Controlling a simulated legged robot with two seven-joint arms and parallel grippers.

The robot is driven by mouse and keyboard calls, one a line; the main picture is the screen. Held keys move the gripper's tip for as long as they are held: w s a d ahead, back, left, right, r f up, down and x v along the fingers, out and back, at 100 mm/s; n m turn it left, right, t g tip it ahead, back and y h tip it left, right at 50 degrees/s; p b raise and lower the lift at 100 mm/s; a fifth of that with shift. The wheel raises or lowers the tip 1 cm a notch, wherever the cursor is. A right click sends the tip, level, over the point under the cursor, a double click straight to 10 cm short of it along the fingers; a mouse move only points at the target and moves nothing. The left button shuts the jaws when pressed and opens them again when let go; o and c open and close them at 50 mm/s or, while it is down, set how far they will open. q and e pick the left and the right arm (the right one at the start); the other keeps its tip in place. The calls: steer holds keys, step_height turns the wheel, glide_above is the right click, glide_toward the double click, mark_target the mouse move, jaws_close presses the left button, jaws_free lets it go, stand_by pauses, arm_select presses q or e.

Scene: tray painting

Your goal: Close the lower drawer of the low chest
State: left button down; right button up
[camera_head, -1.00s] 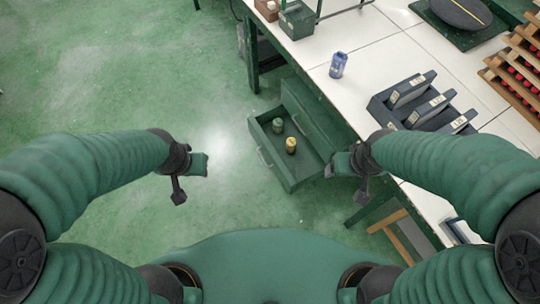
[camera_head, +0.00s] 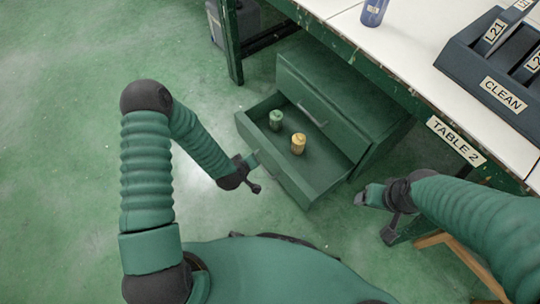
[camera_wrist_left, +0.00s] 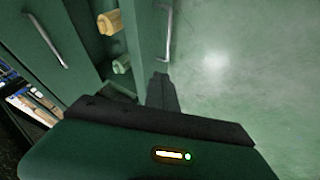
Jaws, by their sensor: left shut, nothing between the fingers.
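The low chest (camera_head: 350,112) is dark green and stands on the floor under the table edge. Its lower drawer (camera_head: 287,183) is pulled out, with a green can (camera_head: 276,120) and a yellow can (camera_head: 298,143) upright inside. The upper drawer above it is shut. My left gripper (camera_head: 254,163) is shut and empty, just outside the lower drawer's front. In the left wrist view, my finger (camera_wrist_left: 161,92) is near the drawer front (camera_wrist_left: 150,50) and below its handle (camera_wrist_left: 168,32); contact cannot be told. My right gripper (camera_head: 364,196) is right of the drawer; its jaws are unclear.
The white table (camera_head: 420,45) overhangs the chest on the right, with a "TABLE 2" label on its edge. It carries a blue can (camera_head: 374,12) and a dark rack (camera_head: 490,72) labelled "CLEAN". A table leg stands behind the chest. The green floor at left is clear.

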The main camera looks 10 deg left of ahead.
arm_select(q)
steer(key=w+d+f+b, duration=0.2)
steer(key=w+f+b, duration=0.5)
steer(key=w+f, duration=0.1)
steer(key=shift+w+d+b, duration=0.25)
steer(key=shift+w+b, duration=0.05)
steer(key=shift+w, duration=0.3)
